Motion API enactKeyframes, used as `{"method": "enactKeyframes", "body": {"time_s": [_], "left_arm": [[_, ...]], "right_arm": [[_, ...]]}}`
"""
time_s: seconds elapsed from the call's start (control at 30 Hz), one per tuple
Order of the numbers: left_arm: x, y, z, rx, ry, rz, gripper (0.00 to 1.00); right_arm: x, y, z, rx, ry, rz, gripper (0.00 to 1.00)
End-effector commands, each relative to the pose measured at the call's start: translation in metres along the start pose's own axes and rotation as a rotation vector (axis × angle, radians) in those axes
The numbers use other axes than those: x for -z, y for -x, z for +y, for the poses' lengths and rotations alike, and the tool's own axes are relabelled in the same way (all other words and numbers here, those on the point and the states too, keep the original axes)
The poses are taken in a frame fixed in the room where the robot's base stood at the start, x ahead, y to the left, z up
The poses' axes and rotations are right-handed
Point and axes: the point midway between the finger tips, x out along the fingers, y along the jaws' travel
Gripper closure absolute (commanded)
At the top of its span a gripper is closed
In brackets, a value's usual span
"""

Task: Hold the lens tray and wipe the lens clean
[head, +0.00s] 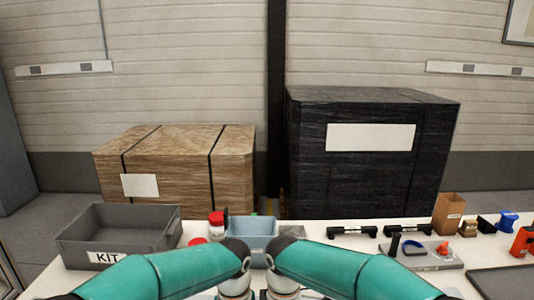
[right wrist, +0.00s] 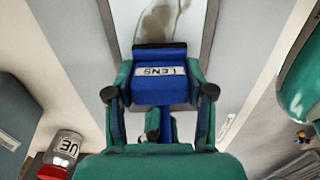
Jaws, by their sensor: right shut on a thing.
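In the right wrist view my right gripper (right wrist: 160,95) is shut on a blue block (right wrist: 160,90) labelled LENS, with a black strip along its far edge. Beyond the strip is a pale panel (right wrist: 138,25) with dark side edges and a grey-brown smudge (right wrist: 165,14). I cannot tell whether the strip touches the panel. In the head view both teal arms come in low and their wrists meet near the bottom centre. My left gripper's jaws are below the frame, and so is whatever they may hold. The lens tray as a whole is not seen there.
A grey KIT bin (head: 118,240) stands at the left of the white table. A light blue bin (head: 250,228) is behind the wrists, beside a red-capped item (head: 216,222). Black bars, a grey tray (head: 430,262) and small parts crowd the right. A red-and-silver jar (right wrist: 62,150) is close by.

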Motion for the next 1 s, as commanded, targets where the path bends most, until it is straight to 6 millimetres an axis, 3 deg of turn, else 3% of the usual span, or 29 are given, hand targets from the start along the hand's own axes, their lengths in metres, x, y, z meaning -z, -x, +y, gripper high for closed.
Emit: {"method": "enactKeyframes", "body": {"time_s": [0.47, 1.0], "left_arm": [[0.0, 0.0, 0.0, 0.0, 0.0, 0.0, 1.0], [0.0, 0.0, 0.0, 0.0, 0.0, 0.0, 1.0]], "right_arm": [[-0.001, -0.007, 0.0, 0.0, -0.001, 0.0, 0.75], [-0.036, -0.007, 0.0, 0.0, -0.002, 0.0, 0.75]]}}
